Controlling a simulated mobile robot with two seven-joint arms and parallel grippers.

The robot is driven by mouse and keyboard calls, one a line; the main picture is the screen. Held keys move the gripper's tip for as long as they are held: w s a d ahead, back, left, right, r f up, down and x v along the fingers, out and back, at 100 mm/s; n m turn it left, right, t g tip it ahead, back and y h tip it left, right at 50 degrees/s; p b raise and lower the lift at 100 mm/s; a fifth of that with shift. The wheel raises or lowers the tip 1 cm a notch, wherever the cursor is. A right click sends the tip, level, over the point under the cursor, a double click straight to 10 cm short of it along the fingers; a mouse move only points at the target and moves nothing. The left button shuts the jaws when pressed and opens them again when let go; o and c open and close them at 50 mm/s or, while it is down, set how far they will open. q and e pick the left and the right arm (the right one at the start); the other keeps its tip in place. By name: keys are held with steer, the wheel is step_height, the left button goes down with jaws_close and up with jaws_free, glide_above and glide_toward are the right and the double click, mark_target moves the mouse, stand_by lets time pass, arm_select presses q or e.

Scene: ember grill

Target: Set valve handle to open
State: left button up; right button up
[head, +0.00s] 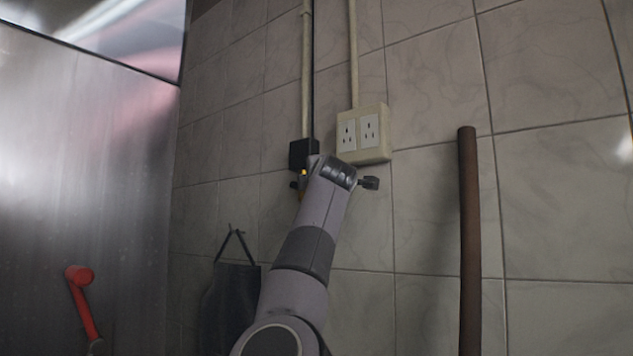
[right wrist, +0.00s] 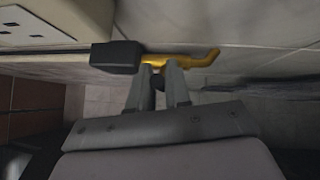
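A yellow valve handle (right wrist: 200,61) with a bent end sticks out beside a black box (right wrist: 116,55) in the right wrist view. In the head view only a small yellow bit (head: 302,180) shows below the black box (head: 303,150), where the pipe ends; my right arm hides the rest. My right gripper (right wrist: 160,70) has its two fingers apart, with a dark gap between them. The fingertips are at the yellow handle, which runs across them; I cannot tell whether they touch it. My left gripper is not in view.
A double socket (head: 364,133) is on the tiled wall right of the black box. A brown pole (head: 468,240) stands farther right. A dark hanging piece (head: 230,300) is at lower left. A red lever (head: 82,300) is at the metal panel (head: 120,180).

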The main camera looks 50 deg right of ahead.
jaws_close()
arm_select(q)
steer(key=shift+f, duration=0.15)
arm_select(e)
steer(key=shift+f, duration=0.1)
steer(key=shift+f+m+b, duration=0.4)
steer(key=shift+b, duration=0.45)
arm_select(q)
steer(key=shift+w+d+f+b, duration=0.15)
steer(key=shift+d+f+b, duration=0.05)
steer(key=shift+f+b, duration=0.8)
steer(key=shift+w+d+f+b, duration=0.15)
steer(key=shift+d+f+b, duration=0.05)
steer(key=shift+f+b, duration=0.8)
arm_select(e)
steer(key=shift+w+f+m+t+h, duration=0.2)
steer(key=shift+f+m+h, duration=0.35)
steer(key=shift+m+h, duration=0.5)
steer(key=shift+w+f+m+t+h, duration=0.1)
steer(key=shift+w+f+m+h, duration=0.3)
steer(key=shift+m+h, duration=0.6)
steer(key=shift+w+f+m+t+h, duration=0.1)
steer(key=shift+f+m+h, duration=0.6)
steer(key=shift+m, duration=0.65)
steer(key=shift+h, duration=0.25)
